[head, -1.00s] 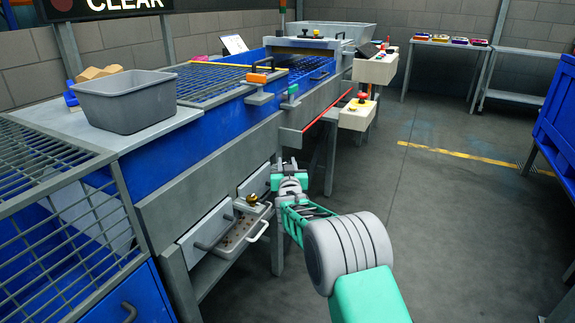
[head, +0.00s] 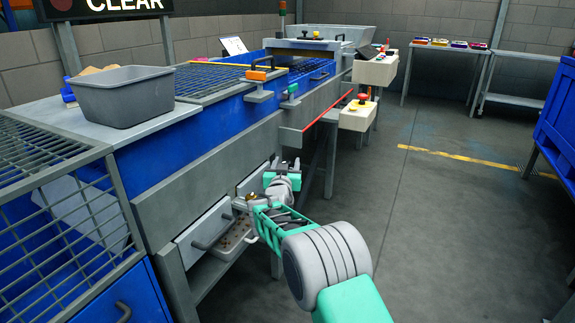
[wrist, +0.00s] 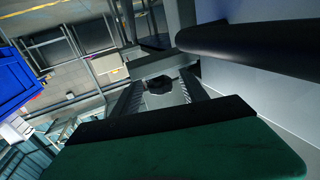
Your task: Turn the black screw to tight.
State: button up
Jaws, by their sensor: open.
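A dark, roundish knob that looks like the black screw (wrist: 160,84) shows in the wrist view, between the fingers of my gripper (wrist: 158,93). The fingers stand apart on either side of it; I cannot tell whether they touch it. In the head view my gripper (head: 285,164) is open at the lower front of the blue and grey machine, in front of the right grey panel (head: 254,180). The screw is hidden there behind my gripper and arm.
A thick black bar (wrist: 250,48) crosses close to my gripper in the wrist view. In the head view a perforated tray (head: 231,241) and a left panel with a handle (head: 204,232) sit beside my arm. The floor (head: 450,230) at the right is clear.

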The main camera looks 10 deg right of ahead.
jog(key=shift+s, duration=0.1)
jog(key=p+v, duration=0.2)
jog(key=v, duration=0.5)
jog(key=shift+s, duration=0.3)
jog(key=shift+a, duration=0.1)
